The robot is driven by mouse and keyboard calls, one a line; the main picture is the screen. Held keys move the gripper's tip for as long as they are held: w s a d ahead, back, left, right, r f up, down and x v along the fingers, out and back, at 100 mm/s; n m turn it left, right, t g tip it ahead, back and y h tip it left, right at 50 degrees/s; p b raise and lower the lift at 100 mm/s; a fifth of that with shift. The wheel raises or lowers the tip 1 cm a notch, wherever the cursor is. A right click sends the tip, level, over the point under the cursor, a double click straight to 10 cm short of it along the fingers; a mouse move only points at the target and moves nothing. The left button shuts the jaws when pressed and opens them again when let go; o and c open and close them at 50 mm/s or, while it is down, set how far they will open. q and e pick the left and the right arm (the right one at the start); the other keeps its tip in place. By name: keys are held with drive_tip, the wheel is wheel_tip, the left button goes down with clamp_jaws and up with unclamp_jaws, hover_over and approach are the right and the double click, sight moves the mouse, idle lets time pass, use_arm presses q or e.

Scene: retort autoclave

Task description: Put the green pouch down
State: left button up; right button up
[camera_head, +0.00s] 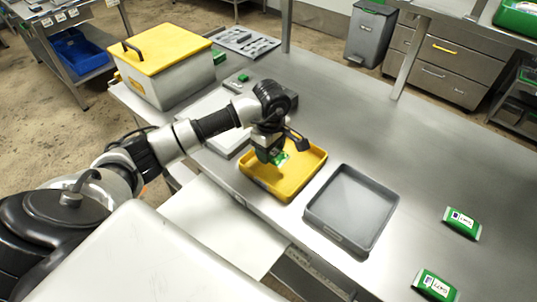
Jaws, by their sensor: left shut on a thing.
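My left gripper (270,152) is over the yellow tray (290,188) on the steel table. It is shut on a green pouch (279,158), which shows just below the fingers, at the tray's upper-left part. I cannot tell whether the pouch touches the tray's floor. Two other green pouches with white labels lie on the table at the right: one (463,223) farther back and one (435,285) near the bottom edge. My right gripper is not in view.
An empty grey tray (352,207) sits just right of the yellow tray. A steel box with a yellow lid (165,62) stands at the table's left end. A white board (217,118) lies behind my left arm. The table (400,140) is clear at centre right.

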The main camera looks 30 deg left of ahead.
use_arm(q)
drive_tip(key=shift+a+f, duration=0.35)
drive_tip(key=shift+a, duration=0.2)
wheel_tip(320, 180, down, 4)
drive_tip(key=shift+r+p, duration=0.1)
drive_tip(key=shift+p, duration=0.6)
drive_tip(key=shift+f+b, duration=0.3)
drive_tip(key=o, duration=1)
drive_tip(key=shift+r, duration=0.15)
